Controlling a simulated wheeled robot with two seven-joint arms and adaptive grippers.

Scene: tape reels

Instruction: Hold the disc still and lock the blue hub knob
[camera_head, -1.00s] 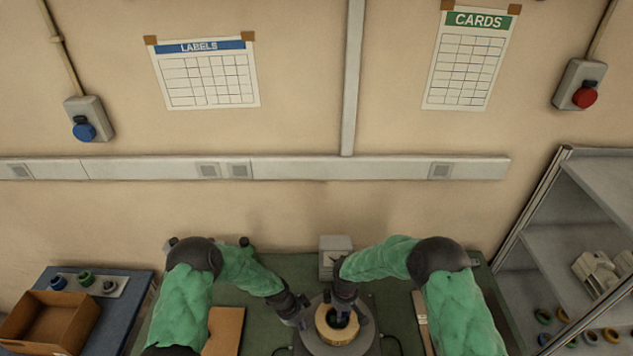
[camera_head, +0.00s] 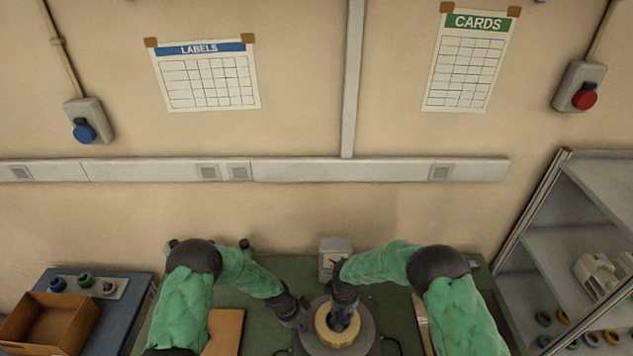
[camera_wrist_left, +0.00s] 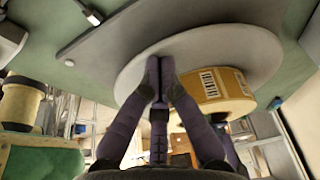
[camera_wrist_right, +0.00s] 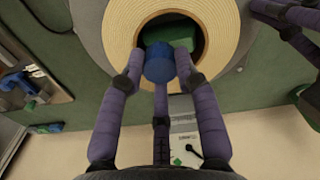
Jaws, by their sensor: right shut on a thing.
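The grey disc (camera_head: 368,333) lies on the green bench and carries a tan tape reel (camera_head: 324,333), which also shows labelled in the left wrist view (camera_wrist_left: 205,90). The blue hub knob (camera_wrist_right: 159,62) stands in the reel's round opening in the right wrist view, with a green surface (camera_wrist_right: 178,38) behind it. My right gripper (camera_wrist_right: 160,68) is shut on the knob from above; in the head view its fingers (camera_head: 343,318) hide the knob. My left gripper (camera_wrist_left: 159,78) has its fingertips together at the grey disc's rim, beside the reel; exact contact is hard to tell.
A small grey box (camera_head: 335,252) stands behind the disc. A brown board (camera_head: 226,330) lies left on the bench. A blue side table (camera_head: 130,310) with a cardboard box (camera_head: 50,322) is at far left. A grey shelf (camera_head: 590,240) with rings stands at right.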

